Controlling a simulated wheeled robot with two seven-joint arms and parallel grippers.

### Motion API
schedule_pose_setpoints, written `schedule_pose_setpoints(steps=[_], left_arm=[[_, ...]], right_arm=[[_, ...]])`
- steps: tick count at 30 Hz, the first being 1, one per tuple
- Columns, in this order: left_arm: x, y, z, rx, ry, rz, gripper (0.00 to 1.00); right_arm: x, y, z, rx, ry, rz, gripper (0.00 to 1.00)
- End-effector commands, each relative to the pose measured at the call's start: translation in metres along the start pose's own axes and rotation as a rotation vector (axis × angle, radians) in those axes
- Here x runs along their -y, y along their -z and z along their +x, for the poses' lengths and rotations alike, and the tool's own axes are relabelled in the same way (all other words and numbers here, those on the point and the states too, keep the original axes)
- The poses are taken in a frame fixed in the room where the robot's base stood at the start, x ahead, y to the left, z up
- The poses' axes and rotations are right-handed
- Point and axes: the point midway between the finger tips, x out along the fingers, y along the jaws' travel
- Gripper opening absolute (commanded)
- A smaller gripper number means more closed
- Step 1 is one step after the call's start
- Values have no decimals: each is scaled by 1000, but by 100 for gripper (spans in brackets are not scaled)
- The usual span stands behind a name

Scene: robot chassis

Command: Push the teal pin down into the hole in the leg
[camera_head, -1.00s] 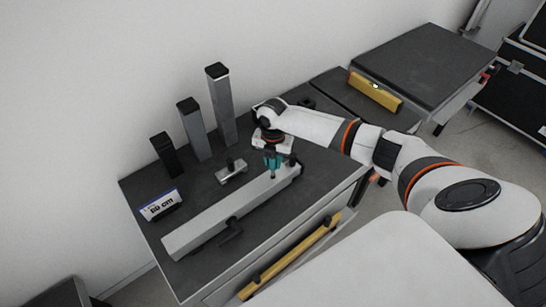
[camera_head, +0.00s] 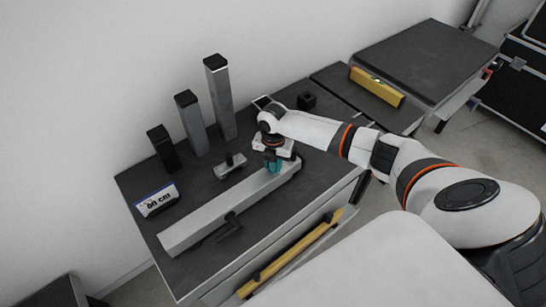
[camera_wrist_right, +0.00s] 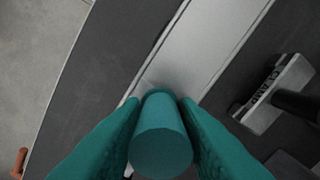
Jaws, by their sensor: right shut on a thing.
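The leg (camera_head: 205,219) is a long light-grey bar lying flat on the dark bench top. It also shows in the wrist view (camera_wrist_right: 208,45), running under the fingers. My right gripper (camera_head: 273,167) is low over the leg's far right end. In the wrist view its teal fingers are shut on the teal pin (camera_wrist_right: 160,138), whose round end faces the camera. The pin's lower end and the hole are hidden, so I cannot tell how deep the pin sits. My left gripper is not in view.
A grey clamp block (camera_head: 230,167) stands behind the leg, and a black clamp (camera_head: 231,223) at its front edge. Several upright posts (camera_head: 193,122) and a "60 cm" sign (camera_head: 157,200) stand at the back left. A yellow level (camera_head: 377,88) lies farther right.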

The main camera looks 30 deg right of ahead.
Motion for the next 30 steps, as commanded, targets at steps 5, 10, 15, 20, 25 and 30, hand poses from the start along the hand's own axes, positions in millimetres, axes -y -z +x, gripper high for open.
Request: schedule_pose_setpoints(steps=[5, 10, 15, 20, 25, 30], left_arm=[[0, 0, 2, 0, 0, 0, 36], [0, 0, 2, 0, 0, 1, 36], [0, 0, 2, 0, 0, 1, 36], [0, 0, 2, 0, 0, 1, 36], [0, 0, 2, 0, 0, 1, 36], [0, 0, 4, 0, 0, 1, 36]], right_arm=[[0, 0, 2, 0, 0, 0, 5], [0, 0, 2, 0, 0, 0, 5], [0, 0, 2, 0, 0, 0, 40], [0, 0, 2, 0, 0, 0, 54], [0, 0, 2, 0, 0, 0, 54], [1, 1, -8, -1, 2, 0, 54]])
